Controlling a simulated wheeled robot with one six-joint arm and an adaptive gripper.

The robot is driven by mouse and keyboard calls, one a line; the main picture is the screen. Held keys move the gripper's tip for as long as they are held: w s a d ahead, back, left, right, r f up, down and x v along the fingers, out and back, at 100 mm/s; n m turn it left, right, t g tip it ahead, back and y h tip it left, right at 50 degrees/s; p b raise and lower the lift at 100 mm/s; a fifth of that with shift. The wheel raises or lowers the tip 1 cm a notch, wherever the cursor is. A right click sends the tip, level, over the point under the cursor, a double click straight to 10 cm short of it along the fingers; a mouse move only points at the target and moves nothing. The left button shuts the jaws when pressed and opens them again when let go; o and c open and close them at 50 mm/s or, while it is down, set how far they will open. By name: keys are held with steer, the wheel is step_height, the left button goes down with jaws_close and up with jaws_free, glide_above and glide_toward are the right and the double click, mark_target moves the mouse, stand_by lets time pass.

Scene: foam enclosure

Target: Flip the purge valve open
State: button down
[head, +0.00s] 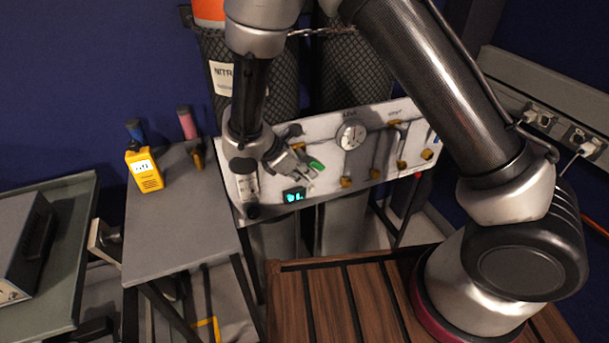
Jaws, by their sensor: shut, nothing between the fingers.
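A pale valve panel (331,179) stands in front of the gas cylinders, with a round gauge (351,134) and several brass fittings joined by pipes. My gripper (310,168) is at the left part of the panel, shut, with nothing seen between its fingers. A green handle (316,164) shows right at the fingertips; I cannot tell whether they touch it. Its label and the valve body are hidden behind my gripper, so I cannot confirm that it is the purge valve. A small display with lit cyan digits (293,196) sits just below my gripper.
Two netted cylinders (350,70) stand behind the panel. A slatted wooden surface (325,300) lies in front, and a wall trunking with sockets (540,110) runs at right. A grey instrument box (25,240) is at far left.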

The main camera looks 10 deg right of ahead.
steer(key=v, duration=1.2)
steer(key=shift+r, duration=0.1)
step_height(320, 180, up, 2)
steer(key=g+y, duration=0.1)
steer(key=y, duration=0.3)
steer(key=shift+s+y, duration=0.2)
steer(key=shift+y, duration=0.1)
steer(key=s+x, duration=0.1)
steer(key=x, duration=0.9)
steer(key=shift+w, duration=0.45)
steer(key=shift+d, duration=0.15)
